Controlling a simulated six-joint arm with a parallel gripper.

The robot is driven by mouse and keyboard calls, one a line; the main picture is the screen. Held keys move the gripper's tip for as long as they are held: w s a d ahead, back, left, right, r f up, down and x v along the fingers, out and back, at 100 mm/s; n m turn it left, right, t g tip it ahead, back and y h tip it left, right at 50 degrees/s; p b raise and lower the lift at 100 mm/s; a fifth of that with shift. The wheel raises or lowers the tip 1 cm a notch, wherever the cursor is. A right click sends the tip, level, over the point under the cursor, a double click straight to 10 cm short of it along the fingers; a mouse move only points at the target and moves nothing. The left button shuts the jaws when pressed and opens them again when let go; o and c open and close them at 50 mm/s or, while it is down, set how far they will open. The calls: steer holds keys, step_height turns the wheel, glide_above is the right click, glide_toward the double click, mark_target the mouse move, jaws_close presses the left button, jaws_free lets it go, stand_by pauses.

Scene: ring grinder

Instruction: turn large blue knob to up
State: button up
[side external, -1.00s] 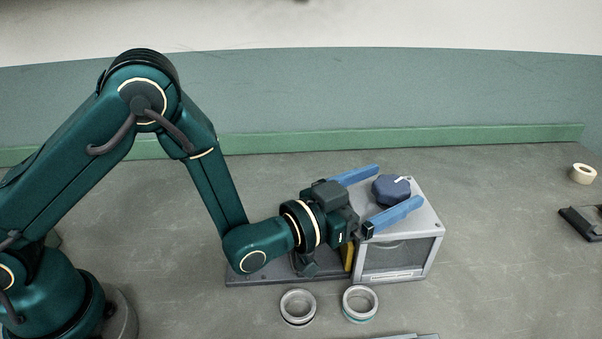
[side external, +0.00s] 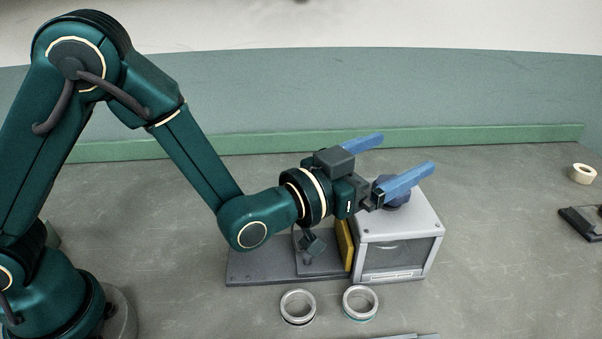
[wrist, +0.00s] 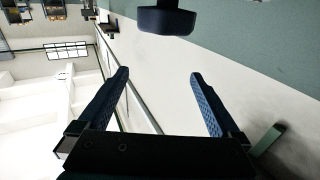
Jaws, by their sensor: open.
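The large blue knob (side external: 397,203) sits on top of the grey box-shaped machine (side external: 400,228). In the side view, one blue finger covers much of it and its white pointer mark is hidden. It also shows as a dark blue disc at the top of the wrist view (wrist: 167,19). My gripper (side external: 406,151) is open and empty, its fingers raised and tilted upward over the machine's top. In the wrist view, my gripper (wrist: 158,75) has its fingers spread and the knob lies beyond their tips, not between them.
Two grey rings (side external: 298,306) (side external: 360,302) lie in front of the machine. A dark base plate (side external: 262,267) and a yellow part (side external: 345,245) are left of it. A tape roll (side external: 583,173) and a dark device (side external: 583,222) are far right. The bench between is clear.

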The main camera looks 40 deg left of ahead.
mark_target(383, 219)
steer(key=n+y, duration=0.1)
steer(key=d+r+t+y, duration=0.1)
steer(key=shift+w+d+r+n+y, duration=0.1)
steer(key=shift+w+r+n+y, duration=0.05)
steer(key=shift+w+n+y, duration=0.25)
steer(key=y, duration=0.1)
steer(key=n, duration=0.1)
steer(key=y, duration=0.1)
steer(key=shift+s+d+r+n+t+y, duration=0.15)
steer(key=shift+s+d+n+t+y, duration=0.15)
steer(key=shift+d+n+t, duration=0.1)
steer(key=s+f+n+y, duration=0.1)
steer(key=s+f+n+g+y, duration=0.1)
steer(key=y, duration=0.1)
steer(key=s+n+g+y, duration=0.1)
steer(key=y, duration=0.1)
steer(key=shift+s+d+f, duration=0.15)
steer(key=shift+s+f, duration=0.15)
steer(key=shift+f, duration=0.1)
step_height(383, 219, down, 5)
steer(key=shift+w+r, duration=0.15)
steer(key=shift+w+a+f, duration=0.1)
steer(key=shift+a+f, duration=0.1)
steer(key=shift+w+a, duration=0.15)
steer(key=shift+w, duration=0.2)
steer(key=shift+x, duration=2.05)
steer(key=shift+c, duration=0.3)
